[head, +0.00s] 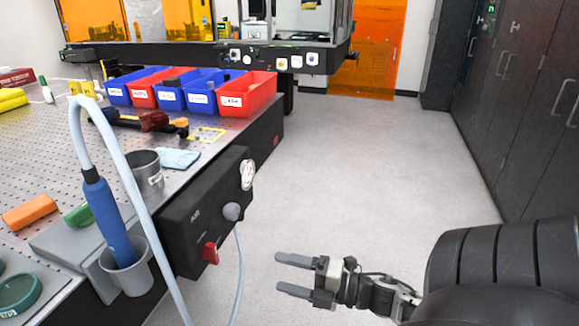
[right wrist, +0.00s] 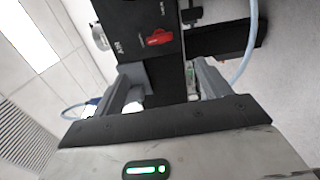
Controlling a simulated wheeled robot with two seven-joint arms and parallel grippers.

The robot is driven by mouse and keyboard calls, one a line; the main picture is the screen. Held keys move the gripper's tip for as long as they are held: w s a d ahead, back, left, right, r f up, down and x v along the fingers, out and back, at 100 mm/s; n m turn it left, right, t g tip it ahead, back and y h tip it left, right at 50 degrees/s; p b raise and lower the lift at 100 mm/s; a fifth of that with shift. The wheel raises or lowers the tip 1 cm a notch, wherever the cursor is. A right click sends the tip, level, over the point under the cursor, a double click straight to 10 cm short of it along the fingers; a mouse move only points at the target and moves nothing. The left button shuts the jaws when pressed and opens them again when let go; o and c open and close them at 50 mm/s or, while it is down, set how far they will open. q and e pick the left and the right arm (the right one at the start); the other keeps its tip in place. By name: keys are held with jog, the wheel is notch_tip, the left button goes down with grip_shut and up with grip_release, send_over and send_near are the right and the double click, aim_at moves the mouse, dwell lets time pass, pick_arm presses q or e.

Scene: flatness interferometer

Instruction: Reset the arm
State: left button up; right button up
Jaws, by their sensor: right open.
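My right gripper (head: 292,275) is open and empty in the head view, above the bare floor to the right of the table. Its two grey fingers point left, toward the black air panel (head: 190,225) on the table's edge, and are apart from it. In the right wrist view the open fingers (right wrist: 165,85) show, with the panel and its red switch (right wrist: 158,37) beyond them. The red switch also shows in the head view (head: 210,252). My left gripper is not in view.
The perforated table (head: 60,150) fills the left. A blue tool (head: 108,215) with a pale hose stands in a grey cup (head: 125,272) at its edge. Red and blue bins (head: 248,94) line the back. Dark cabinets (head: 520,110) stand at right. The floor (head: 370,160) between is clear.

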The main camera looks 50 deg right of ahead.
dwell(0.5)
jog(key=s+a+f+m+g+h+p, duration=0.1)
jog(key=a+f+m+g, duration=0.1)
jog(key=a+m, duration=0.8)
jog(key=s+a+f+m+g+h+p, duration=0.1)
jog(key=a+m+g, duration=0.3)
jog(key=a+m, duration=0.6)
jog(key=shift+s+a+f+m+h, duration=0.35)
jog(key=shift+s+a+h, duration=0.45)
jog(key=shift+a, duration=0.3)
